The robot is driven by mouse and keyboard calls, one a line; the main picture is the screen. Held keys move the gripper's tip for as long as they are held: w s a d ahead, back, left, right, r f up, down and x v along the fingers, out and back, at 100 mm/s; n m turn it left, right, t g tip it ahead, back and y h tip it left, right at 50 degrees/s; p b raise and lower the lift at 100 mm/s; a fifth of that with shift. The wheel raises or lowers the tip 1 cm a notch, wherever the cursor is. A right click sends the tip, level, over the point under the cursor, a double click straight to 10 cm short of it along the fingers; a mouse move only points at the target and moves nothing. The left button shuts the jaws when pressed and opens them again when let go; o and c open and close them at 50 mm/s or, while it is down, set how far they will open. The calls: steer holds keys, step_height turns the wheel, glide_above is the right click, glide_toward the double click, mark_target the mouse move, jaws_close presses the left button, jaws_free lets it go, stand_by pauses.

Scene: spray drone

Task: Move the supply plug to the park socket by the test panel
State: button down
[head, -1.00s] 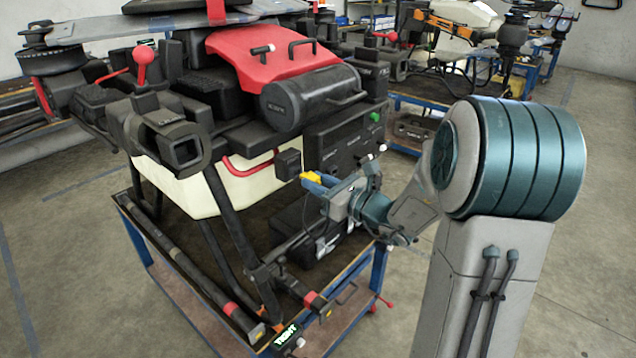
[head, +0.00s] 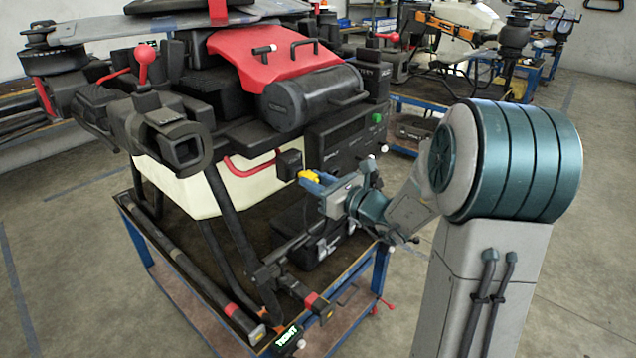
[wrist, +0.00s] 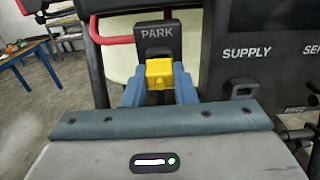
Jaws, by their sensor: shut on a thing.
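The yellow supply plug (wrist: 158,73) is held between the blue fingers of my gripper (wrist: 158,86) in the wrist view. It is right in front of the lower part of the black block marked PARK (wrist: 155,35). I cannot tell whether the plug touches or enters the park socket. In the head view the yellow plug (head: 309,175) is at the tip of my gripper (head: 313,181), just right of and below the park block (head: 289,163). The test panel (wrist: 262,62) has an empty SUPPLY socket (wrist: 243,89), to the right of my gripper.
A red tube (head: 246,166) and the pale tank (head: 190,190) lie just left of the park block. A black case (head: 300,235) is on the cart (head: 377,275) below my gripper. The floor on the right is clear.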

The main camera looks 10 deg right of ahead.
steer(key=shift+w+a, duration=0.4)
steer(key=shift+w, duration=0.15)
steer(key=c, duration=1.1)
jaws_free()
steer(key=b+v, duration=0.2)
steer(key=v, duration=1.1)
steer(key=shift+s+d, duration=0.25)
steer(key=shift+s, duration=0.1)
